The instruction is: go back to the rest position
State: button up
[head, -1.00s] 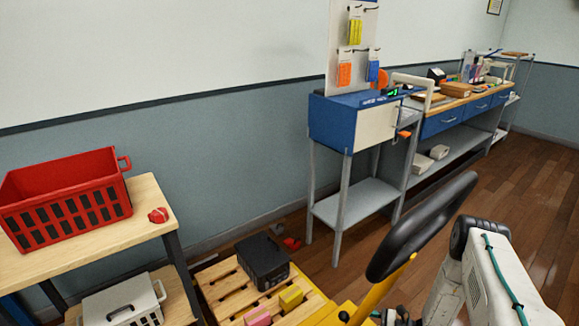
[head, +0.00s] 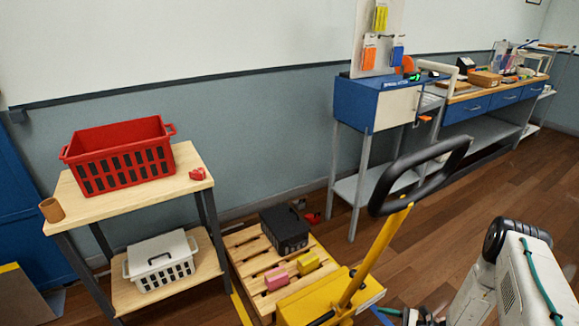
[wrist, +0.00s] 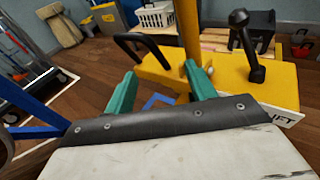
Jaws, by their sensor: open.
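My gripper (wrist: 162,92) shows in the wrist view as two green fingers set apart, open with nothing between them. Beyond it stands a yellow pallet jack (wrist: 222,80) with a black handle. In the head view my white arm shows at the lower right, and the gripper's end is only partly visible at the bottom edge. The pallet jack (head: 330,296) stands just left of my arm, its black loop handle (head: 420,175) rising in front of it. I cannot tell the exact gap between arm and jack.
A wooden pallet (head: 240,244) holds a black case (head: 284,229) and pink and yellow blocks. A wooden table (head: 85,200) carries a red crate (head: 122,158). A blue cabinet (head: 375,104) and workbench line the wall. Brown floor (head: 490,190) is open at right.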

jog(key=s+a+r+n+g+h, duration=0.1)
jog(key=s+r+n+g+h, duration=0.25)
jog(key=r, duration=0.95)
jog(key=s+a+r+n+g+h, duration=0.1)
jog(key=s+r+n+g, duration=0.35)
jog(key=r, duration=0.85)
jog(key=s+a+r+n+g+h, duration=0.1)
jog(key=s+r+n+g+h, duration=0.15)
jog(key=r+n+g, duration=0.75)
jog(key=s+a+r+n+t+h, duration=0.1)
jog(key=s+r+t, duration=0.3)
jog(key=r, duration=0.4)
jog(key=s+r+n+t+h, duration=0.2)
jog(key=s+r+t+h, duration=0.2)
jog(key=r, duration=0.5)
jog(key=s+a+r+n+t+h, duration=0.1)
jog(key=s+r+t+h, duration=0.2)
jog(key=s+r, duration=0.5)
jog(key=shift+a+r+n+t, duration=0.3)
jog(key=shift+a+n+t, duration=0.1)
jog(key=shift+t, duration=0.5)
